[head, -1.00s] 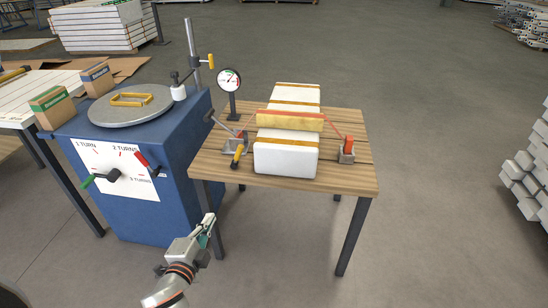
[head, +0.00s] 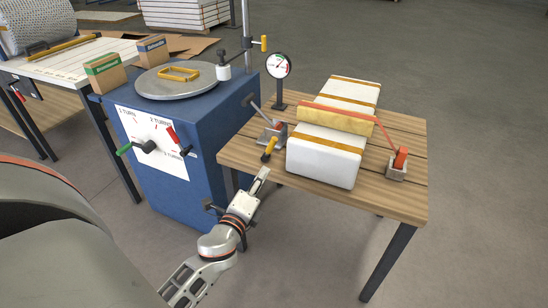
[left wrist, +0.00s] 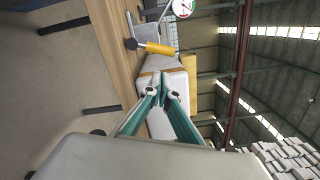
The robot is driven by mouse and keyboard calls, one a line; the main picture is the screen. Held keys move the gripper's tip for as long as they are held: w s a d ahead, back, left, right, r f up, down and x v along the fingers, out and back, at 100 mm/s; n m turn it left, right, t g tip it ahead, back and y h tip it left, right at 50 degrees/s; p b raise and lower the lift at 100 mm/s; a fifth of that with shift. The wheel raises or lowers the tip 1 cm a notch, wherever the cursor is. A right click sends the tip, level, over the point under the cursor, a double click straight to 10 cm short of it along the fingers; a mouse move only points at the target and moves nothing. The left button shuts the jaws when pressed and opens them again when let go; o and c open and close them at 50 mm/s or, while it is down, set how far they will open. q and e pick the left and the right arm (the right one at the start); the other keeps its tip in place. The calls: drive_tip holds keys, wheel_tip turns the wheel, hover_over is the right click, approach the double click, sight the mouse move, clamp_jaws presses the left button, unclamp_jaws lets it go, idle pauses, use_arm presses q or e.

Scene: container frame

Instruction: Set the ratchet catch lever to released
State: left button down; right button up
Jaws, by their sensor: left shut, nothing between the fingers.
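A grey metal ratchet bracket (head: 272,132) stands at the left of the wooden table, with a long thin grey lever (head: 260,115) slanting up to the left. A short yellow handle (head: 270,148) sticks out at its front; this handle also shows in the left wrist view (left wrist: 158,47). I cannot tell which of the two is the catch lever, or its setting. My left gripper (head: 264,173) is shut and empty at the table's front edge, just below and apart from the yellow handle. Its closed teal fingers (left wrist: 162,93) show in the left wrist view. My right gripper is not in view.
White blocks (head: 322,162) with a yellow pad and a red strap lie right of the bracket. A dial gauge (head: 279,66) stands behind the bracket. A blue cabinet (head: 215,125) with a knob panel stands left.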

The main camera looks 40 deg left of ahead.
sight(270, 148)
use_arm(q)
drive_tip(key=x, duration=0.8)
drive_tip(key=shift+w, duration=0.3)
drive_tip(key=shift+w+a, duration=0.2)
drive_tip(key=shift+w, duration=0.4)
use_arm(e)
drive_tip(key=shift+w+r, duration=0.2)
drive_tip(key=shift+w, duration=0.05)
use_arm(q)
drive_tip(key=shift+r, duration=0.1)
